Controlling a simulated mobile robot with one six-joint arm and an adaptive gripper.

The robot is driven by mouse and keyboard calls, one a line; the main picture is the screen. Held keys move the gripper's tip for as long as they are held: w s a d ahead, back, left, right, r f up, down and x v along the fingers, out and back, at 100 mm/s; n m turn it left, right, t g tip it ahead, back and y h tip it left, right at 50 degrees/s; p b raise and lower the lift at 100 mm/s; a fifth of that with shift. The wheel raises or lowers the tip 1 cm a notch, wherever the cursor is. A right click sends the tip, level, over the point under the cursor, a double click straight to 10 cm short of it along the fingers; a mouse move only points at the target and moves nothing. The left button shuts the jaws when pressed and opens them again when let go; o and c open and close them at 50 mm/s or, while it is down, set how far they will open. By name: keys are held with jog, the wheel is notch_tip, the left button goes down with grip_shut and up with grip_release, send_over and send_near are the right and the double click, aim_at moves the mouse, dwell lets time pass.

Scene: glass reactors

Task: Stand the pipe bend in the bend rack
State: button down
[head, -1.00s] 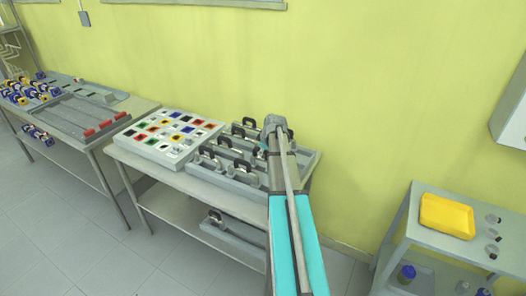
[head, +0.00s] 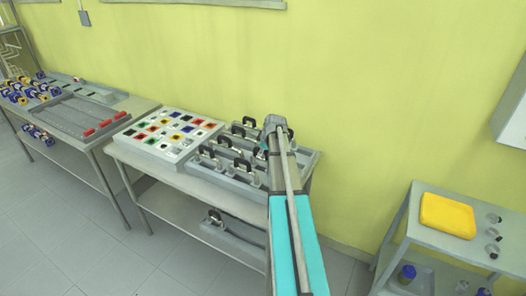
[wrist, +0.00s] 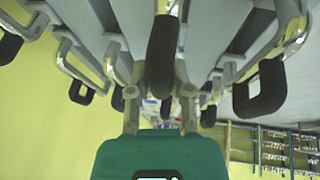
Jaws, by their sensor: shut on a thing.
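The bend rack (head: 230,186) is a long grey tray on the middle table in the head view. Several pipe bends with clear legs and black curved tops (head: 240,168) stand in it. My gripper (wrist: 160,78), with its teal body at the bottom of the wrist view, is shut on a black-topped pipe bend (wrist: 162,52) between its fingers. Other bends stand close on both sides of it, such as the one at right (wrist: 262,88). I cannot tell whether the held bend touches the rack.
A white board with coloured squares (head: 152,152) adjoins the rack on the left. Another grey tray (head: 228,231) lies on the lower shelf. A table with red blocks stands further left. A yellow-green wall is behind.

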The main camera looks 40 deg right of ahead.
dwell(0.4)
jog(key=shift+c, duration=2.2)
grip_release()
jog(key=shift+f, duration=0.1)
jog(key=shift+s+r+p, duration=0.1)
jog(key=shift+r+p, duration=4.4)
jog(key=shift+r, duration=0.05)
